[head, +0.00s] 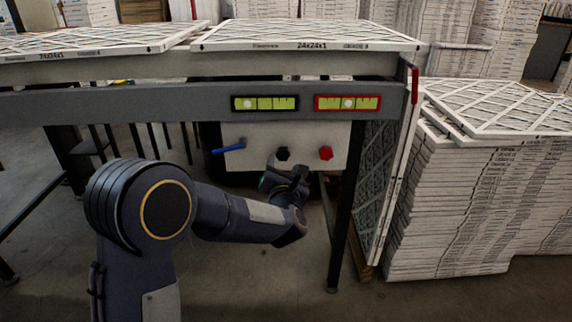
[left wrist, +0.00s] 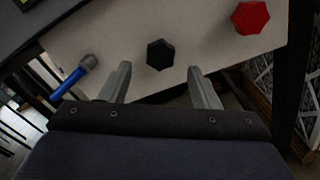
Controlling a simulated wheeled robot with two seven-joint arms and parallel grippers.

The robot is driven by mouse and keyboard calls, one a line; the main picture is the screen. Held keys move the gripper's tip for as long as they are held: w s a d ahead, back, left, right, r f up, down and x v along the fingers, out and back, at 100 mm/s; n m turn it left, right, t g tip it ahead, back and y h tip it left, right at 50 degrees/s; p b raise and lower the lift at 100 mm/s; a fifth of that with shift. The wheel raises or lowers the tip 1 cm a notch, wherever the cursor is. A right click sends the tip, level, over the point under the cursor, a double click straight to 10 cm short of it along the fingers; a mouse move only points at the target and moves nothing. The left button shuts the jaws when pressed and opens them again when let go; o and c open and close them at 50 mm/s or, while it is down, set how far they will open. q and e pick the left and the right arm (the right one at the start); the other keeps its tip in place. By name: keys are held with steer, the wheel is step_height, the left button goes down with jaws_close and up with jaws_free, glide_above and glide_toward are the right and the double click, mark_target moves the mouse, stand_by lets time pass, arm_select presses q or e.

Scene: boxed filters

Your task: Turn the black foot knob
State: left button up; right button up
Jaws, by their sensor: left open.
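The black knob (head: 283,154) is a faceted knob on a pale panel (head: 305,135) under the grey table beam. In the left wrist view the black knob (left wrist: 160,54) lies ahead of my fingers, in line with the gap between them. My left gripper (head: 287,176) is just below and in front of the knob in the head view. In the left wrist view my left gripper (left wrist: 160,78) is open, with its two fingers apart and nothing between them. Whether the fingertips touch the knob cannot be told. My right gripper is not in view.
A red knob (head: 326,153) is right of the black one, and a blue lever (head: 228,148) is left. Two levels (head: 265,103) (head: 347,103) sit on the grey beam (head: 150,102). A table leg (head: 341,220) and stacked filters (head: 450,200) stand at right.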

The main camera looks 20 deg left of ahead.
mark_target(283, 156)
arm_select(q)
steer(key=x, duration=0.5)
steer(key=shift+c, duration=0.2)
steer(key=c, duration=1)
